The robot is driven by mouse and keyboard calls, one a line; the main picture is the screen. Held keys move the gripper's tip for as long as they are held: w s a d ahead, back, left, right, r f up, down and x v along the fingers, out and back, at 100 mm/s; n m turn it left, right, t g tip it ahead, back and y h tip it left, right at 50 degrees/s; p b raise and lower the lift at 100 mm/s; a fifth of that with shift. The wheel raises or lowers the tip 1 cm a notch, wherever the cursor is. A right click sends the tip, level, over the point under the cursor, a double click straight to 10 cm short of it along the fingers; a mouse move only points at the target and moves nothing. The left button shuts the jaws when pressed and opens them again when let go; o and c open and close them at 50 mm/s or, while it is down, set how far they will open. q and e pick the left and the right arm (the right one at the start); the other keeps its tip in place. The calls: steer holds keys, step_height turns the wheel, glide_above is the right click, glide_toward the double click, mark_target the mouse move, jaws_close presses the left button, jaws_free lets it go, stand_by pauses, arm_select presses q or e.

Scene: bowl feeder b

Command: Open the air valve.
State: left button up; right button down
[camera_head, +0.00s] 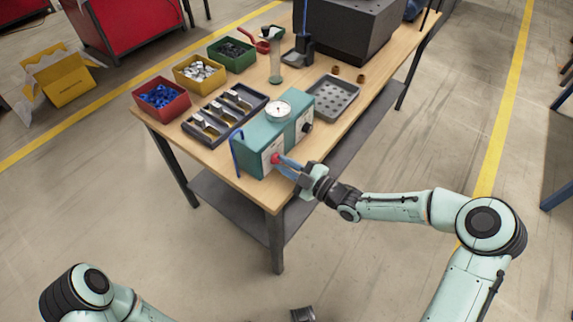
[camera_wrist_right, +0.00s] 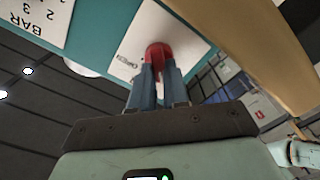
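The teal air unit (camera_head: 262,136) stands at the near corner of the wooden table, with a round white gauge (camera_head: 278,110) on top. Its red valve handle (camera_head: 275,158) is on the white front plate; it also shows in the right wrist view (camera_wrist_right: 158,53). My right gripper (camera_head: 284,165) reaches it from the right, its two blue fingers (camera_wrist_right: 159,75) closed on either side of the red handle. The fingers hide part of the handle, so its exact turn is hard to read.
A dark tray with slots (camera_head: 222,118) and red (camera_head: 163,110), yellow (camera_head: 200,85) and green (camera_head: 232,66) bins stand left of and behind the unit. A grey perforated tray (camera_head: 333,99) lies behind it. The floor in front is clear.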

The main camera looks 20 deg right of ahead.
steer(key=shift+r+m+p, duration=0.1)
steer(key=shift+m+p, duration=0.35)
steer(key=shift+m, duration=0.25)
steer(key=shift+m+p, duration=0.7)
steer(key=shift+m, duration=0.4)
steer(key=m+p, duration=0.1)
steer(key=m, duration=0.2)
steer(key=shift+w+d+m+p, duration=0.15)
steer(key=shift+m+p, duration=0.25)
steer(key=m+p, duration=0.2)
steer(key=m, duration=0.4)
steer(key=shift+w+d, duration=0.1)
steer(key=shift+d, duration=0.05)
arm_select(q)
steer(key=s+r+g+p, duration=0.1)
steer(key=s+r, duration=0.2)
steer(key=r, duration=0.3)
steer(key=shift+d+r+p, duration=0.2)
steer(key=shift+r+p, duration=0.1)
steer(key=shift+p, duration=0.1)
arm_select(e)
steer(key=m, duration=0.4)
steer(key=shift+d, duration=0.1)
arm_select(q)
steer(key=shift+r, duration=0.1)
arm_select(e)
steer(key=shift+f+m, duration=0.2)
steer(key=shift+m, duration=0.2)
steer(key=c, duration=1.1)
jaws_free()
